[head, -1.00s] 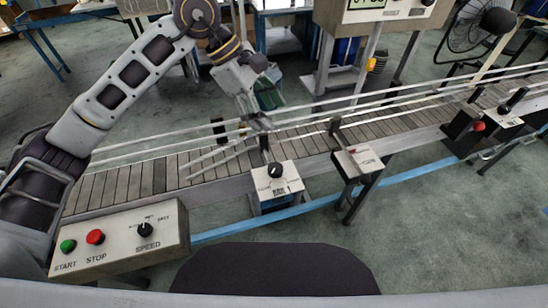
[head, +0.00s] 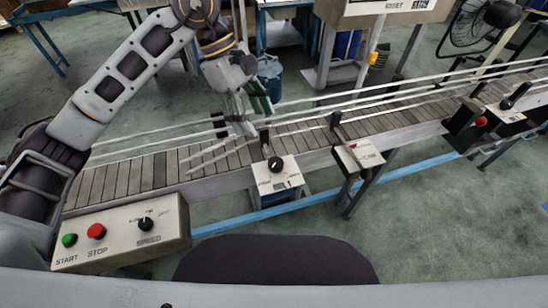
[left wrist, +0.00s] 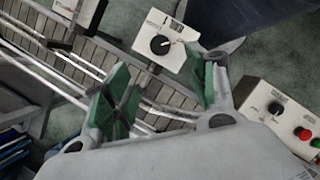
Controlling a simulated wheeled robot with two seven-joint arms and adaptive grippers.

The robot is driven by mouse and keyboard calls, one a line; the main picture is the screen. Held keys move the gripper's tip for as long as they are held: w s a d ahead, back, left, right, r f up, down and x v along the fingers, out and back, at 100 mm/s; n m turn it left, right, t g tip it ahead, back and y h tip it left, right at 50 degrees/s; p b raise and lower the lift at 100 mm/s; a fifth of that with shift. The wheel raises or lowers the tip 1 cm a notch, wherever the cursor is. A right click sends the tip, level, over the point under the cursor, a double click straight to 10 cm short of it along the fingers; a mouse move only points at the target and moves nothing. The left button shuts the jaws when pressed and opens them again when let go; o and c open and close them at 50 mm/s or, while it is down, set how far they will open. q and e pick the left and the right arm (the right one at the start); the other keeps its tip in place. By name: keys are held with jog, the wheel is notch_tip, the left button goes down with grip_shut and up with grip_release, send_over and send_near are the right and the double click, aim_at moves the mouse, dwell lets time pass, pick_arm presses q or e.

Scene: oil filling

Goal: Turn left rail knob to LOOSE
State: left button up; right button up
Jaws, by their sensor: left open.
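The left rail knob (head: 275,164) is a round black dial on a white box (head: 278,182) at the conveyor's near edge. The knob also shows in the left wrist view (left wrist: 159,45), ahead of the fingers; its lettering is too small to read. My left gripper (head: 253,112) is open and empty over the conveyor, above and behind the knob in the head view. Its green finger pads stand apart in the left wrist view (left wrist: 162,90), with the knob beyond them and not touched. My right gripper is in neither view.
Metal guide rails (head: 335,107) run along the slatted conveyor (head: 120,178) near my left gripper. A control box (head: 120,235) with START, STOP and SPEED controls stands at the front left. Another white box (head: 358,154) sits right of the knob's box.

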pick_arm(q)
jog(key=p, duration=0.1)
send_over(276, 162)
jog(key=w+a, duration=0.1)
jog(key=a, duration=0.1)
notch_tip(276, 162, down, 8)
jog(key=shift+a+r, duration=0.1)
jog(key=shift+a, duration=0.05)
jog(key=x, duration=0.4)
jog(key=shift+p, duration=0.35)
jog(key=shift+f, duration=0.45)
jog(key=shift+s+d+f, duration=0.1)
jog(key=shift+d+f, duration=0.05)
jog(key=shift+d, duration=0.05)
jog(key=c, duration=0.9)
jog(key=shift+c, duration=0.4)
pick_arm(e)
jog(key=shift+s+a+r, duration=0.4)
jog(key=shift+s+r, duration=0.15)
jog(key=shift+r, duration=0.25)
